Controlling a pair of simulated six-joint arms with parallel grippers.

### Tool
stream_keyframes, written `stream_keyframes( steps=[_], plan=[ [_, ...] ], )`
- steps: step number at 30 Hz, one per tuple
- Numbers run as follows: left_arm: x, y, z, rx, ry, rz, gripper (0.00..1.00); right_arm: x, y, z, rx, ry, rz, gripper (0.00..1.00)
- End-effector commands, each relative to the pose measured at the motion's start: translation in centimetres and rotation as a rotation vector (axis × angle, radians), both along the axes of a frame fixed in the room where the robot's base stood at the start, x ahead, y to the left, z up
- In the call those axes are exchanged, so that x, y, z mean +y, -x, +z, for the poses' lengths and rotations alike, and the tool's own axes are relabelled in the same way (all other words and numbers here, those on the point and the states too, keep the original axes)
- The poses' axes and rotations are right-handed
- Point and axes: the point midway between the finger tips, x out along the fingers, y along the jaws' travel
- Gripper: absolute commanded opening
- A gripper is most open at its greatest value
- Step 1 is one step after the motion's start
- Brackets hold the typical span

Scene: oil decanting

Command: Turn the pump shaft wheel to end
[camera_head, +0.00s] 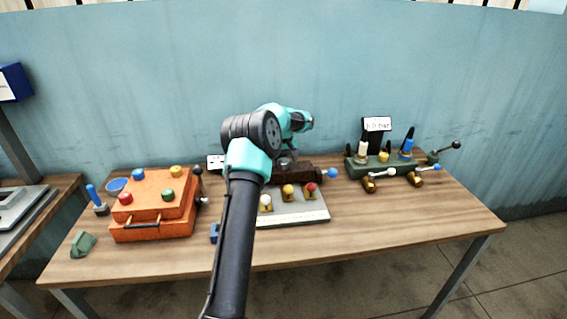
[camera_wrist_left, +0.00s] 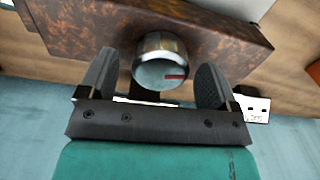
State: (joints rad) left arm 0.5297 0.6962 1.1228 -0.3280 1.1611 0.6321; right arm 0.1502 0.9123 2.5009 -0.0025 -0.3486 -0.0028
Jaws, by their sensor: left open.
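The pump shaft wheel (camera_wrist_left: 160,62) looks like a short metal cylinder with a bright rim and a small red mark on its pale face. It sticks out from a rusty brown block (camera_wrist_left: 215,45) in the left wrist view. My left gripper (camera_wrist_left: 157,68) is open, with one dark finger on each side of the wheel; I cannot tell whether either finger touches it. In the head view my left gripper (camera_head: 287,161) is over the back of the table by the brown block (camera_head: 300,174). The wheel cannot be made out there. My right gripper is not in view.
A grey plate with several coloured knobs (camera_head: 312,212) lies in front of the brown block. An orange box (camera_head: 150,207) stands to the left. A green valve unit (camera_head: 385,168) with a pressure display (camera_head: 377,124) stands to the right. The table's front right (camera_head: 400,225) is clear.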

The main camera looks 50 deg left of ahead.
Motion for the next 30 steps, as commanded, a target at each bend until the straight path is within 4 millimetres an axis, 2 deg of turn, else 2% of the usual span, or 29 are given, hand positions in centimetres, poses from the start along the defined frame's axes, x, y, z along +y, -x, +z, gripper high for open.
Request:
stream_keyframes(
  steps=[4,13,27,30],
  plan=[
    [0.04,0.05,-0.99,0.000,0.000,0.001,0.84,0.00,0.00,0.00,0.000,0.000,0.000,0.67],
    [0.04,0.03,-1.14,0.000,-0.001,0.000,0.84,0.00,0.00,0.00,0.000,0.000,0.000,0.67],
    [0.03,0.03,-1.12,0.000,-0.001,0.000,0.39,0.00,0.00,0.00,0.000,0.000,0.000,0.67],
    [0.03,0.03,-1.12,0.000,-0.001,-0.001,0.35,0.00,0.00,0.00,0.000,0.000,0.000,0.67]
  ],
)
